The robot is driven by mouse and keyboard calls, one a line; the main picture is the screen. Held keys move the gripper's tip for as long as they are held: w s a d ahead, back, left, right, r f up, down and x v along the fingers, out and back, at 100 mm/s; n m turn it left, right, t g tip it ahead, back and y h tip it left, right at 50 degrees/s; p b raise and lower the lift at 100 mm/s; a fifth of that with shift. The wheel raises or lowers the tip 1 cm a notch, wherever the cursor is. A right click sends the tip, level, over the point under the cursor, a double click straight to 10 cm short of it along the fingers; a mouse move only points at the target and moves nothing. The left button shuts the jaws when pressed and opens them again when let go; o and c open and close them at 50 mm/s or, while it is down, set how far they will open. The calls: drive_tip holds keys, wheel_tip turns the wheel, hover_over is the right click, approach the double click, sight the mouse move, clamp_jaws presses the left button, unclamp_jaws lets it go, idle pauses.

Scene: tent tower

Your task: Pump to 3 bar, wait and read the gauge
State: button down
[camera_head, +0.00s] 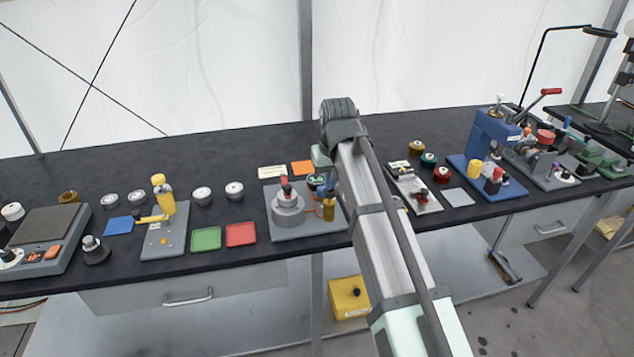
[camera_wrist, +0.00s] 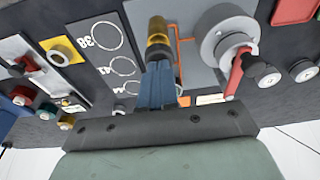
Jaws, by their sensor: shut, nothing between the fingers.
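The pump rig stands on a grey plate (camera_head: 283,231) at mid bench. It has a round grey vessel (camera_head: 288,209) with a red lever (camera_wrist: 235,73) on top, and a brass pump cylinder (camera_head: 329,212). An orange pipe (camera_wrist: 186,42) runs beside the cylinder. A small dark round part (camera_head: 316,181), possibly the gauge, sits behind; its face is not readable. My gripper (camera_head: 329,186) has blue fingers, shut and empty, pointing down at the cylinder. In the wrist view the fingers (camera_wrist: 158,84) end close to the brass top (camera_wrist: 157,40); I cannot tell if they touch.
Green (camera_head: 206,238) and red (camera_head: 241,234) trays lie left of the plate. A yellow-handled fixture (camera_head: 163,195) stands farther left. A grey tray of small parts (camera_head: 416,190) and a blue press (camera_head: 492,137) stand right. My arm hides some bench, where numbered rings (camera_wrist: 93,36) show.

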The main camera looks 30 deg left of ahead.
drive_tip(key=shift+f, duration=1.1)
drive_tip(key=shift+r, duration=1.75)
drive_tip(key=shift+f, duration=0.2)
drive_tip(key=shift+f, duration=1.6)
drive_tip(key=shift+r, duration=1.8)
